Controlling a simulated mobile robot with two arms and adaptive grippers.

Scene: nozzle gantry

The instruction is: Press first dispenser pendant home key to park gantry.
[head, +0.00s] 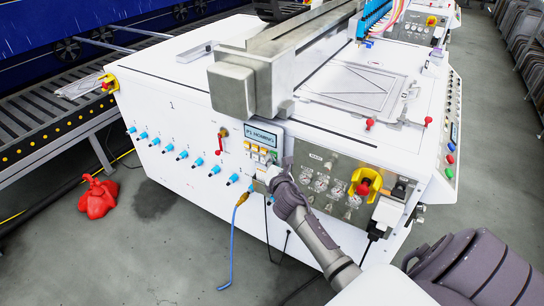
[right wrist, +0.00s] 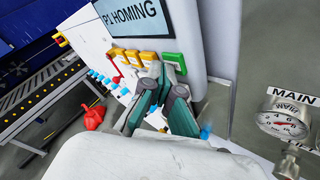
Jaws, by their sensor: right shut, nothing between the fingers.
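The first dispenser pendant (head: 263,134) is mounted on the front of the white machine, with a light blue screen reading "P1 HOMING". The screen also shows in the right wrist view (right wrist: 134,17). I cannot read the key labels. My right gripper (head: 270,174) is shut and empty, its fingertips (right wrist: 165,74) at the lower keys, just below the green key. Whether they touch a key is unclear, and the fingers hide part of the keypad. My left gripper is out of view.
Pressure gauges (head: 322,184) and a red-and-yellow emergency stop (head: 366,184) sit right of the pendant. Blue-tipped fittings (head: 182,155) line the front panel on the left. A blue hose (head: 234,240) hangs below. A red object (head: 97,196) lies on the floor.

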